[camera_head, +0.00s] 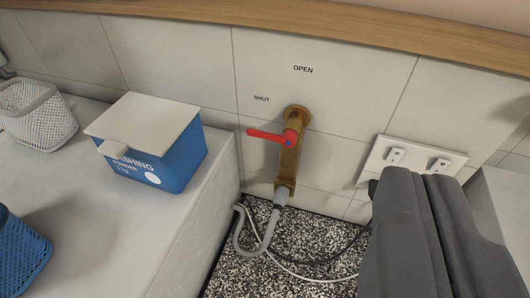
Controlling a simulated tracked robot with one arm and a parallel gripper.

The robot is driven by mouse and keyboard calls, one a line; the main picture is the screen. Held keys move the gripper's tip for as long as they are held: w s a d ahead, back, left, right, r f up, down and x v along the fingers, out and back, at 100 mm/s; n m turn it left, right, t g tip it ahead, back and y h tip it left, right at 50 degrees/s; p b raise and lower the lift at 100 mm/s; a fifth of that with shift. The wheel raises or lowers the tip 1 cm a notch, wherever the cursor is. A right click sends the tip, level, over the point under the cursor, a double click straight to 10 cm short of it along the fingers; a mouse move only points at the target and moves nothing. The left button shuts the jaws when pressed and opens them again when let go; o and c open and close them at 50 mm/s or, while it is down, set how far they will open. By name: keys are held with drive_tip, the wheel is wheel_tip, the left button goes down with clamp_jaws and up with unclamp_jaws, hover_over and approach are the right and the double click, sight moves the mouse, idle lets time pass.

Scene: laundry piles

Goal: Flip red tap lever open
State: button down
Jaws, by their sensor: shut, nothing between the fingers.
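A brass tap (288,155) stands out from the tiled wall near the middle of the head camera view. Its red lever (267,134) points left, roughly level. The word SHUT (262,99) is on the wall above the lever's left end, and the word OPEN (303,69) is above the tap. My gripper (402,178) is at the lower right, dark grey, with its fingers together and nothing between them. It is to the right of the tap and apart from the lever. It hides part of the wall and floor behind it.
A grey hose (268,232) hangs from the tap to the speckled floor (241,272). A switch plate (413,154) is on the wall behind my gripper. At left, a blue washing powder box (178,158), a white basket (38,113) and a blue basket (20,250) stand on a pale surface (120,225).

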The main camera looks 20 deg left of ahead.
drive_tip(key=w+a+f+n+h+p, duration=0.2)
drive_tip(key=w+a+f+n+p, duration=0.1)
drive_tip(key=w+a+f+n, duration=0.4)
drive_tip(key=n+y+p, duration=0.1)
drive_tip(key=n+p, duration=0.5)
drive_tip(key=n, duration=1.4)
approach(271, 135)
wheel_tip(271, 135, up, 2)
drive_tip(key=s, duration=0.2)
wheel_tip(271, 135, down, 7)
drive_tip(key=a+n+g+y+p, duration=0.1)
drive_tip(key=n, duration=0.7)
drive_tip(key=shift+a, duration=0.4)
drive_tip(key=shift+f, duration=0.1)
drive_tip(key=p+x, duration=0.1)
drive_tip(key=x, duration=0.9)
drive_tip(key=shift+s+a+r+p, duration=0.15)
drive_tip(key=shift+r+p, duration=0.6)
drive_tip(key=shift+r, duration=1.2)
